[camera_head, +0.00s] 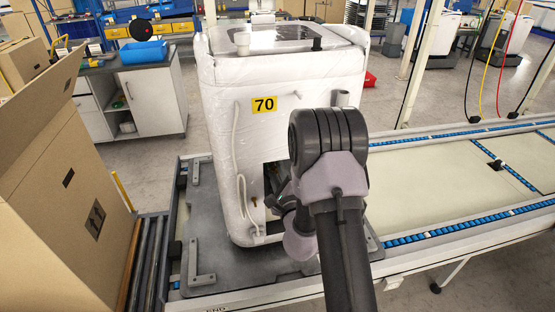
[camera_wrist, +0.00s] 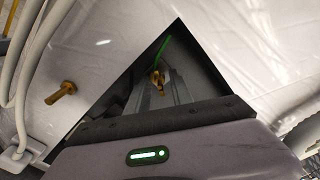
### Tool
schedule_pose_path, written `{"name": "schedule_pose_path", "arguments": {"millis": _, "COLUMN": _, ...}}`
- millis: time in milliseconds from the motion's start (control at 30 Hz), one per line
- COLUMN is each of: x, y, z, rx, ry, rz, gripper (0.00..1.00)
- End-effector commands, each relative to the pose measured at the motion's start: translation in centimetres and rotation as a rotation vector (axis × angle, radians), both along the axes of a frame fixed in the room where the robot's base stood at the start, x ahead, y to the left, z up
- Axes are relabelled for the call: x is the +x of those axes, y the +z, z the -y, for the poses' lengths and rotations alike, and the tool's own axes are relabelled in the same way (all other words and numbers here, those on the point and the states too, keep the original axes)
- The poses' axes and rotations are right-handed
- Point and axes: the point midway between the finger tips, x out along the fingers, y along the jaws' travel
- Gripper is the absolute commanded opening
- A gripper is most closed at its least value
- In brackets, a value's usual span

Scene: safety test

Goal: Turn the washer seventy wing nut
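The washer (camera_head: 225,140), wrapped in white film with a yellow label "70" (camera_head: 264,104), stands upright on a grey pallet plate. My gripper (camera_head: 280,203) is at the dark opening low on its near side, partly hidden by my arm. In the wrist view, a brass wing nut (camera_wrist: 157,80) shows inside a dark triangular opening, beside a green strip (camera_wrist: 162,50). A brass bolt-like piece (camera_wrist: 61,92) sticks out of the white panel left of the opening.
A white hose (camera_head: 236,150) and a cord hang on the washer's near side. An open cardboard box (camera_head: 60,200) stands close on the left, beside rollers. A conveyor (camera_head: 440,190) runs to the right. White cables (camera_wrist: 25,80) lie left in the wrist view.

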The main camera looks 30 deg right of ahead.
Motion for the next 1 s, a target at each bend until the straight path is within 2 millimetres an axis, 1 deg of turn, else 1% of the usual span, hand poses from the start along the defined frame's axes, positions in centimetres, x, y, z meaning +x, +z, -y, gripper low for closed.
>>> {"name": "schedule_pose_path", "arguments": {"millis": 400, "x": -0.02, "y": 0.00, "z": -0.34, "rx": 0.000, "ry": -0.002, "rz": 0.000, "gripper": 0.27}}
{"name": "schedule_pose_path", "arguments": {"millis": 467, "x": -0.01, "y": 0.00, "z": -0.33, "rx": 0.000, "ry": -0.002, "rz": 0.000, "gripper": 0.15}}
{"name": "schedule_pose_path", "arguments": {"millis": 533, "x": -0.01, "y": 0.00, "z": -0.33, "rx": 0.000, "ry": -0.002, "rz": 0.000, "gripper": 0.02}}
{"name": "schedule_pose_path", "arguments": {"millis": 567, "x": -0.01, "y": 0.00, "z": -0.33, "rx": 0.000, "ry": -0.002, "rz": 0.000, "gripper": 0.00}}
{"name": "schedule_pose_path", "arguments": {"millis": 833, "x": 0.00, "y": 0.02, "z": -0.33, "rx": 0.008, "ry": -0.002, "rz": 0.002, "gripper": 0.00}}
{"name": "schedule_pose_path", "arguments": {"millis": 1000, "x": -0.01, "y": 0.09, "z": -0.33, "rx": 0.056, "ry": -0.003, "rz": 0.014, "gripper": 0.00}}
